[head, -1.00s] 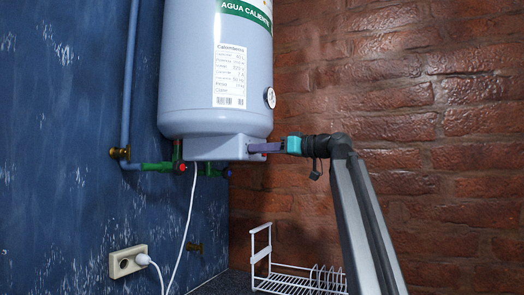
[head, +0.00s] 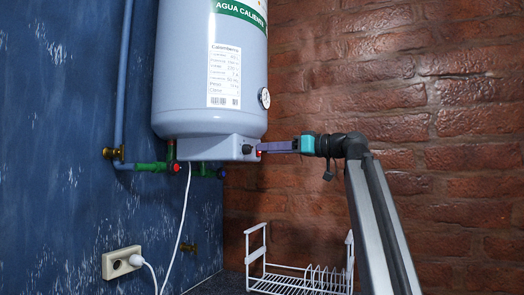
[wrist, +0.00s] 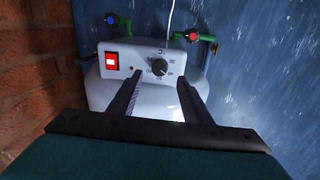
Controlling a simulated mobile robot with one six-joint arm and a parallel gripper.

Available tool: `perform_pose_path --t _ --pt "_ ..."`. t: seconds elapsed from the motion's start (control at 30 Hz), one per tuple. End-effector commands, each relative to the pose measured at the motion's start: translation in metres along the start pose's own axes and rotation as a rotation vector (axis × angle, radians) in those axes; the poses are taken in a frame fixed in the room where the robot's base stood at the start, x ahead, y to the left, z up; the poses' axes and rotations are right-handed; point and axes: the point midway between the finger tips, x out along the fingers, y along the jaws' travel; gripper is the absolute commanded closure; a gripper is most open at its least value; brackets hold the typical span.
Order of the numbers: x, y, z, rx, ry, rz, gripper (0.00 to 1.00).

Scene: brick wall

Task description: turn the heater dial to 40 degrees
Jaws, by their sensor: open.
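The heater is a pale grey-blue tank (head: 190,104) with a control box on its underside. The dial (head: 247,149) is a small dark knob on that box. In the wrist view the two purple fingers of my gripper (wrist: 160,78) are apart and empty, one on each side of the dial's line.
A lit red switch (wrist: 112,61) sits left of the dial in the wrist view. Pipes with a red-handled valve (head: 176,167) are below the tank. A white cord (head: 181,225) hangs to a wall socket (head: 122,262). A white dish rack (head: 300,276) stands below; brick wall behind.

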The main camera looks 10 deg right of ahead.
Motion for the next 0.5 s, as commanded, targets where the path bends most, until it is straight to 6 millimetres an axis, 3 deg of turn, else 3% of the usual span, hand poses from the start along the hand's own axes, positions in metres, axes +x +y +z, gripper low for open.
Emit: perform_pose_path --t 0.3,0.5 --pt "-0.053 0.000 0.001 0.000 0.000 0.002 0.56" --pt "-0.074 0.000 0.001 0.000 -0.001 0.000 0.56"
